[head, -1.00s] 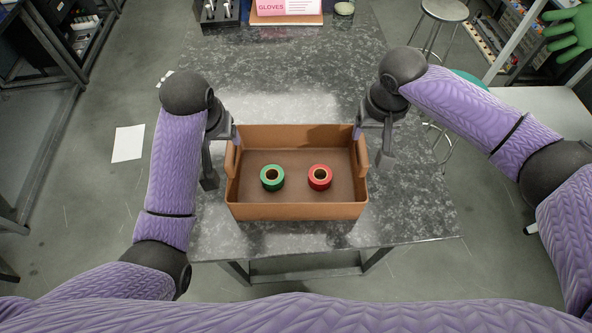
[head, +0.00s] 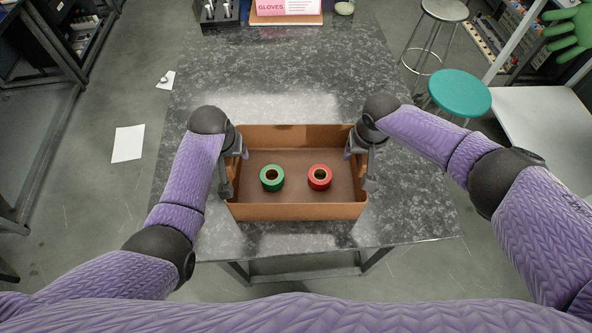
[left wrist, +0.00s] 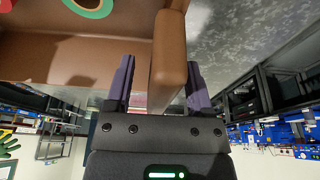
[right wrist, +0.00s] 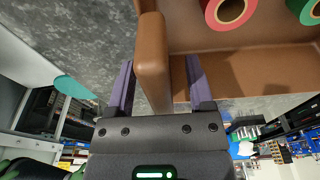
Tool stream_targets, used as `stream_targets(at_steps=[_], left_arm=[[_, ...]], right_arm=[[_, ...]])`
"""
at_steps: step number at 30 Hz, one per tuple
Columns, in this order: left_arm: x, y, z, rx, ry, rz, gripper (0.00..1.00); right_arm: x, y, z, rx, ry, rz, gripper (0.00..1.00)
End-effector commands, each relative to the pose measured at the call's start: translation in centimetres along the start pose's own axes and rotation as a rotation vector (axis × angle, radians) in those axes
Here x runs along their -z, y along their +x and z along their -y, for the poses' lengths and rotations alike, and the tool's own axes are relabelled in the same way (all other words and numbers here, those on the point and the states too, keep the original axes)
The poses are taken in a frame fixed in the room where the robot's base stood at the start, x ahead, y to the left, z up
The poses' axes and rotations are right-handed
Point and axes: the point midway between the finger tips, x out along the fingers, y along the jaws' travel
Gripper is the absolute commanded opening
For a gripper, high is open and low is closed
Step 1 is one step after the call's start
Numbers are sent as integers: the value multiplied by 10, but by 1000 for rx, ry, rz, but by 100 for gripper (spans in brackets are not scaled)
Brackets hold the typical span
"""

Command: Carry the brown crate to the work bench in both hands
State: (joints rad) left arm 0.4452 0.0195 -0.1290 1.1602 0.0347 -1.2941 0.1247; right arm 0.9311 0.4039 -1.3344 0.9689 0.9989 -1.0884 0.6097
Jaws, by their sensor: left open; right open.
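The brown crate (head: 296,212) sits on the dark speckled stone-topped bench. It holds a green tape roll (head: 272,178) on the left and a red tape roll (head: 320,177) on the right. My left gripper (head: 236,158) is open at the crate's left side; in the left wrist view its fingers (left wrist: 157,85) stand on either side of the crate's end wall (left wrist: 169,50). My right gripper (head: 358,156) is open at the right side; in the right wrist view its fingers (right wrist: 160,85) straddle the other end wall (right wrist: 152,50). Neither is closed on the wall.
The bench top (head: 290,75) is clear behind the crate. A gloves box (head: 287,7) and a dark rack (head: 219,10) stand at its far end. A teal stool (head: 460,92) and a grey stool (head: 444,10) stand to the right. White paper (head: 128,143) lies on the floor at left.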

Motion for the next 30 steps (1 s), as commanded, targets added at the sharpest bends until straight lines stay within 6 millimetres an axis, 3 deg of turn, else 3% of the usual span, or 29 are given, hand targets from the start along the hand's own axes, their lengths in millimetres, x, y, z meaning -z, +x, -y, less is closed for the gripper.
stream_targets(at_steps=[3,12,30], left_arm=[[0,0,0,0,0,0,66],[0,0,0,0,0,0,2],[0,0,0,1,-1,1,0]], right_arm=[[0,0,0,0,0,0,66],[0,0,0,0,0,0,2],[0,-1,0,-1,1,0,0]])
